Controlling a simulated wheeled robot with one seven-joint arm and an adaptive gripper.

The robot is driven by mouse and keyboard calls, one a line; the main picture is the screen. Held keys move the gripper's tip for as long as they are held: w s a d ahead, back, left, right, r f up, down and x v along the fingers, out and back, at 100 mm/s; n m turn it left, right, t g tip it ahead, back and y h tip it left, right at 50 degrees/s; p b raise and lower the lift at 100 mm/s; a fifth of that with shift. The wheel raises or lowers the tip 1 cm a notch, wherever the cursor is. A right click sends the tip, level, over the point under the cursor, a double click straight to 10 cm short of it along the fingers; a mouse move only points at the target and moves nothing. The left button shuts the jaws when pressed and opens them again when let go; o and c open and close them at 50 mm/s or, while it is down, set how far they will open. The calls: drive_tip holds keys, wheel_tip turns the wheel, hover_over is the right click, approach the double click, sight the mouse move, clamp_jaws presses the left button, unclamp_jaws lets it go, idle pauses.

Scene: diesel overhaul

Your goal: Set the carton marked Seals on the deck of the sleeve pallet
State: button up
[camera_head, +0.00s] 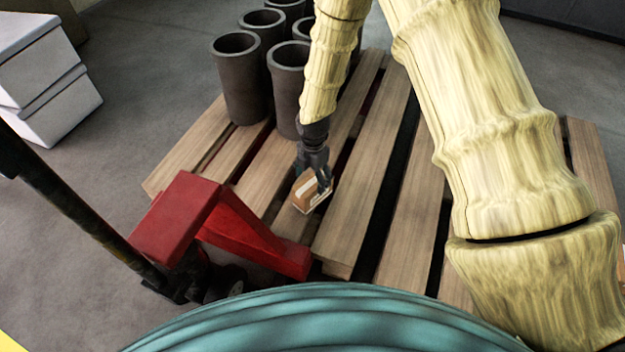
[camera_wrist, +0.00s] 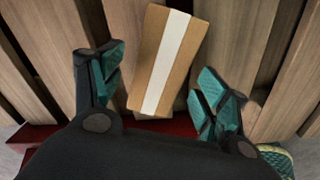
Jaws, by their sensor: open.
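A small brown carton (camera_head: 308,193) with a white stripe is at the deck of the wooden sleeve pallet (camera_head: 357,215), near its front edge. It looks to rest on the slats. No lettering is readable, so I cannot tell whether it is marked Seals. My gripper (camera_head: 318,178) is low over the carton, pointing down. In the wrist view the carton (camera_wrist: 166,65) lies slightly tilted between the two teal fingers, with a gap on each side. The fingers are open. Several dark sleeves (camera_head: 240,85) stand on the far left part of the pallet.
A red pallet jack (camera_head: 235,225) with a black handle (camera_head: 75,205) is at the pallet's front left. White boxes (camera_head: 45,80) stand at the far left. The slats (camera_head: 415,235) right of the carton are bare, with dark gaps between them.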

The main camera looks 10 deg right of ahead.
wheel_tip(320, 180, up, 7)
drive_tip(key=p, duration=0.2)
drive_tip(key=shift+r+p, duration=0.15)
drive_tip(key=shift+p, duration=0.25)
drive_tip(key=shift+s, duration=0.1)
